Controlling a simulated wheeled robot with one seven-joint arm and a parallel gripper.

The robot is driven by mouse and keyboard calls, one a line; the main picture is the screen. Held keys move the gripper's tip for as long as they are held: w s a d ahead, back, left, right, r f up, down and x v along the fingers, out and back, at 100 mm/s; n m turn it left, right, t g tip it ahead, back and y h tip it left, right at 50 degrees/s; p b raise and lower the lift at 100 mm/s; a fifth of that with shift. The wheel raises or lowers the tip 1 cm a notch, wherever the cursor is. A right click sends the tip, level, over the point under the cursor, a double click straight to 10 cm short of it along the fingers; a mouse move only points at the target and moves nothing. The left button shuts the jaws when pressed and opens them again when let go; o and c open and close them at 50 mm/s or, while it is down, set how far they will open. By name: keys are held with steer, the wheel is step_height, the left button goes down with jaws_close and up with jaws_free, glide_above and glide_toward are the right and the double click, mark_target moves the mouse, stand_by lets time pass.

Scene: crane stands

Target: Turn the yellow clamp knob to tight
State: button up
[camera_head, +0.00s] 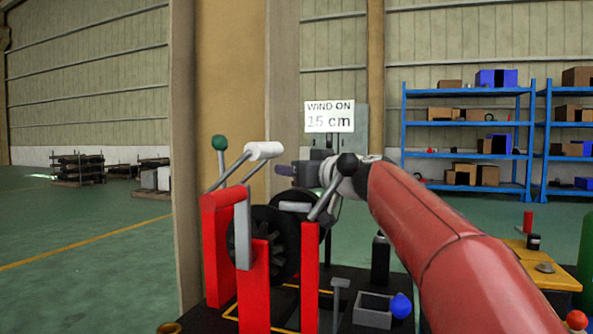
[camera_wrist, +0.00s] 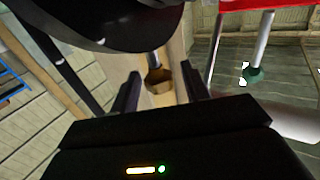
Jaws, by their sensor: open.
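My gripper (camera_head: 284,169) is open at the top of the red crane stand (camera_head: 215,245), beyond the white crank handle (camera_head: 265,150). In the wrist view a dull gold-brown knob (camera_wrist: 158,78) on a short grey rod shows in the gap between the two open fingers. It looks like the yellow clamp knob, though shading dulls its colour. I cannot tell how far past the fingertips it is, and I see no contact. In the head view I cannot make this knob out near my gripper.
A green ball lever (camera_head: 219,143) and a black ball lever (camera_head: 347,164) flank the crank handle. A dark spoked wheel (camera_head: 270,245) sits between the red posts. A sign (camera_head: 330,116) reads "WIND ON 15 cm". A grey open box (camera_head: 373,310) stands on the dark bench.

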steer(key=b+v, duration=0.2)
steer(key=v, duration=0.5)
steer(key=shift+s+d, duration=0.25)
steer(key=shift+s, duration=0.05)
